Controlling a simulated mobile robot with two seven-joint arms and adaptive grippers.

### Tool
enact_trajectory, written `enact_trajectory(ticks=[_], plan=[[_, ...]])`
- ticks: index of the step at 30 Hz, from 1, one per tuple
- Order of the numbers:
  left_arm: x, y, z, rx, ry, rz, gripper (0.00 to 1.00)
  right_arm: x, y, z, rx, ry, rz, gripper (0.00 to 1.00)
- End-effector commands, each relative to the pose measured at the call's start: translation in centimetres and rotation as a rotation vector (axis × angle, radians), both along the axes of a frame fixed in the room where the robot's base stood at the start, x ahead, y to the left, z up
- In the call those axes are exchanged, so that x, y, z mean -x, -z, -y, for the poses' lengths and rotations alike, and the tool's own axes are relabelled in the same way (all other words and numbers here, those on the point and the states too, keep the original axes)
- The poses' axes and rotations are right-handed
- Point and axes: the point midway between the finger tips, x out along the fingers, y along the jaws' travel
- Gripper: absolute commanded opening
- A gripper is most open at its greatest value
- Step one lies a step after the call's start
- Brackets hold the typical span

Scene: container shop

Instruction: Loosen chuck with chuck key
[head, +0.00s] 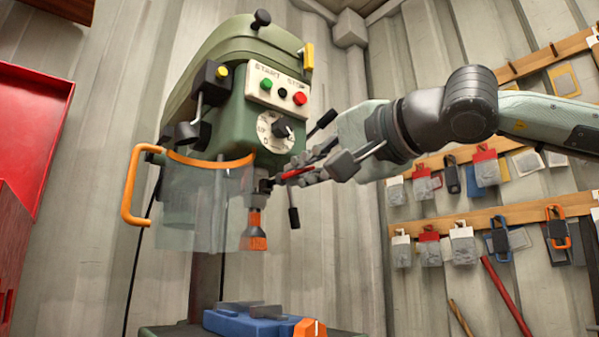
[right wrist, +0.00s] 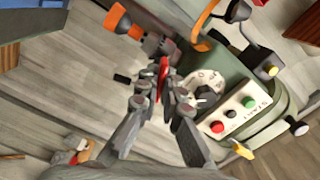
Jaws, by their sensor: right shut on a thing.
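The green drill press (head: 235,85) carries a dark chuck (head: 256,186), with an orange-ended bit (head: 256,230) hanging below it. My right gripper (head: 300,172) comes in from the right and is shut on the red chuck key (head: 322,148). The key's front end is at the chuck's right side; I cannot tell whether it is seated in a hole. In the right wrist view the red key (right wrist: 163,70) shows between my fingertips (right wrist: 158,92), close to the chuck (right wrist: 158,46). The orange bit end (right wrist: 118,18) points away to the upper left. My left gripper is not in view.
A clear guard with an orange handle (head: 135,190) hangs left of the chuck. The speed dial (head: 274,131) and start/stop panel (head: 278,88) are just above my gripper. A blue vise (head: 245,322) is below. Tool racks (head: 500,213) line the right wall.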

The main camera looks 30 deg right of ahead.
Motion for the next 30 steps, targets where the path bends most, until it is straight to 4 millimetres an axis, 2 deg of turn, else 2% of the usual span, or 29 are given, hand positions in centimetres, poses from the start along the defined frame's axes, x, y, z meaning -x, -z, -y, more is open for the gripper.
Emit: enact_trajectory(ticks=[14, 30], plan=[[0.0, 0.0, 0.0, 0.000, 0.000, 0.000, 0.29, 0.5, 0.0, 0.1, 0.000, 0.001, 0.001, 0.00], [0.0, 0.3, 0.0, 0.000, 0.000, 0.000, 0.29, 4.7, -0.1, 0.4, -0.001, 0.000, 0.003, 0.00]])
